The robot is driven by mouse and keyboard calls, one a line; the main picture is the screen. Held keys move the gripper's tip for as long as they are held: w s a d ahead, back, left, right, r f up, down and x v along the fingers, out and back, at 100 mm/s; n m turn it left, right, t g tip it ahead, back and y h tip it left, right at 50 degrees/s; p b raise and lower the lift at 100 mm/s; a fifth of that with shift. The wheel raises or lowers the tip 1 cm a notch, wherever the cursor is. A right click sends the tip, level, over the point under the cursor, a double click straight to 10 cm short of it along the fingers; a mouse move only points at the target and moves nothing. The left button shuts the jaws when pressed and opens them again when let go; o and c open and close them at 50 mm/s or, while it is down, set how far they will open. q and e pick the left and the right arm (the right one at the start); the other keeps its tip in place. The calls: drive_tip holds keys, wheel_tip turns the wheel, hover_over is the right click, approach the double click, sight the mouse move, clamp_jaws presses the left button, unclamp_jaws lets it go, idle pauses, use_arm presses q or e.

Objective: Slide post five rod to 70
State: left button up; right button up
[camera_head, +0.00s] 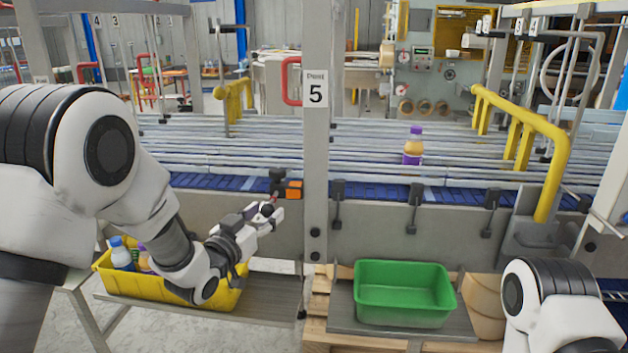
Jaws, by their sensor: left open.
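A short reddish piece, perhaps part of the rod, shows just below the clamp, at my left gripper. My left gripper (274,208) is open, with its fingers close to the clamp. Whether it touches the rod I cannot tell. A scale with numbers for the rod cannot be made out. My right arm shows at the lower right; its gripper is out of view.
A conveyor with rails (240,140) runs across, with a purple-and-orange bottle (413,146) standing on it. A yellow bin (165,290) with bottles and an empty green bin (404,292) stand in front. A yellow guard rail (552,180) is at right.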

use_arm(q)
drive_tip(key=b+v, duration=0.1)
drive_tip(key=v, duration=0.6)
drive_tip(key=shift+b, duration=0.35)
drive_tip(key=s+a+f+n+g+y+b, duration=0.1)
drive_tip(key=s+f+g, duration=0.15)
drive_tip(key=f, duration=0.85)
drive_tip(key=s+f+n+g+y+b, duration=0.15)
drive_tip(key=s+f, duration=0.25)
drive_tip(key=f, duration=0.6)
drive_tip(key=s+a+f+g, duration=0.1)
drive_tip(key=s+f+g, duration=0.25)
drive_tip(key=f, duration=0.75)
drive_tip(key=s+a+f+n+g+y, duration=0.1)
drive_tip(key=s+f+g, duration=0.3)
drive_tip(key=s, duration=0.9)
drive_tip(key=s+a+f+g+y, duration=0.2)
drive_tip(key=s+f+g, duration=0.3)
drive_tip(key=s+f, duration=0.5)
drive_tip(key=s+a, duration=0.1)
drive_tip(key=s, duration=0.2)
drive_tip(key=shift+a+n+b, duration=0.2)
drive_tip(key=shift+n+b, duration=0.1)
drive_tip(key=shift+n, duration=0.05)
